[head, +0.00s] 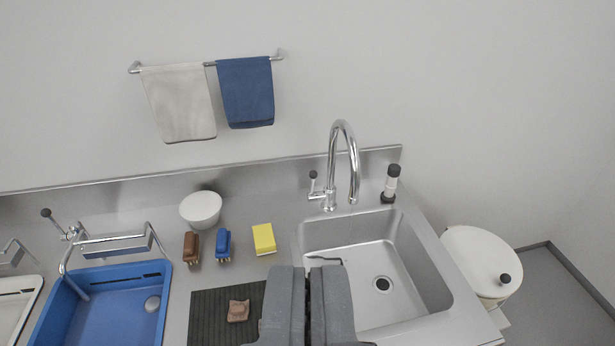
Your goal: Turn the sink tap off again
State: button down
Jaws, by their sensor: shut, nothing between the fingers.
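The sink tap (343,165) is a tall chrome gooseneck behind the steel sink (436,286). Its side lever (313,180) has a dark knob and stands upright on the left of the tap's base. I cannot make out any water stream from the spout. My gripper (316,268) is at the bottom centre, its two grey fingers together and empty. In the picture it lies below the tap and overlaps the left part of the sink. It appears apart from the lever. The fingers hide part of the sink's left side.
A yellow sponge (264,239), blue brush (224,244), brown brush (191,247) and white bowl (201,209) stand left of the tap. A sherd (238,311) lies on a dark mat (205,319). A blue basin (112,308) is farther left. A black-and-white cylinder (391,184) stands right of the tap.

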aim_at(311, 196)
jog(key=u, duration=0.1)
jog(key=i, duration=0.95)
jog(key=z, duration=0.1)
